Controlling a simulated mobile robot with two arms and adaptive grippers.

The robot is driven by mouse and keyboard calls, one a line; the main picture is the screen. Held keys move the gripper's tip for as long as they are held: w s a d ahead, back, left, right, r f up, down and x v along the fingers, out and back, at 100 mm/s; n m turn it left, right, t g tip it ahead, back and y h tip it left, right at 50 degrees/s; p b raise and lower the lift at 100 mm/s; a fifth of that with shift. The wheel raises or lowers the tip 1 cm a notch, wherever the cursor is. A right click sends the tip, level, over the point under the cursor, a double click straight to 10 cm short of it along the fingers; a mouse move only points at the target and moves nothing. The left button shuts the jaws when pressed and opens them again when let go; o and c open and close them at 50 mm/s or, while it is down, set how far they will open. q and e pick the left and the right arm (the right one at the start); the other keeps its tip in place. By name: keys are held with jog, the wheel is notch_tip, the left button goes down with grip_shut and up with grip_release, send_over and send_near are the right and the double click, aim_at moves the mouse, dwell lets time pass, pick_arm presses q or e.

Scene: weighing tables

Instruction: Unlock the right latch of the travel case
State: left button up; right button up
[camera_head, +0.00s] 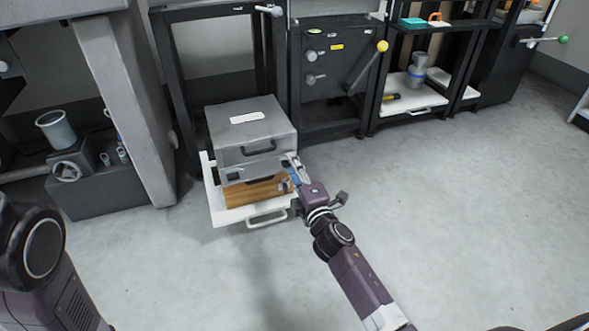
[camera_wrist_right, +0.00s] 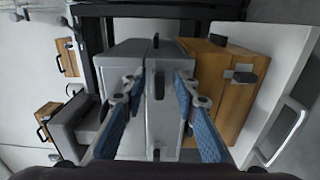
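The grey travel case (camera_head: 232,128) lies on a wooden box (camera_head: 240,193) on a white pull-out tray (camera_head: 217,212). A dark handle (camera_head: 259,149) shows on its front. My right gripper (camera_head: 290,168) is at the case's front right corner and covers part of it. In the right wrist view the gripper (camera_wrist_right: 158,82) is open, its blue-padded fingers apart on either side of the case's grey face (camera_wrist_right: 162,125). A small dark fitting (camera_wrist_right: 158,85) shows between the fingertips; I cannot tell whether it is the right latch or touched. My left gripper is out of view.
The tray's handle (camera_head: 268,218) sticks out at the front. A panel with a yellow-knobbed lever (camera_head: 382,47) stands right of the case. A grey column (camera_head: 125,100) and a machine with a handwheel (camera_head: 67,172) stand left. The floor in front is clear.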

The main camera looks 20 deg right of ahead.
jog(key=s, duration=1.2)
jog(key=shift+d, duration=0.25)
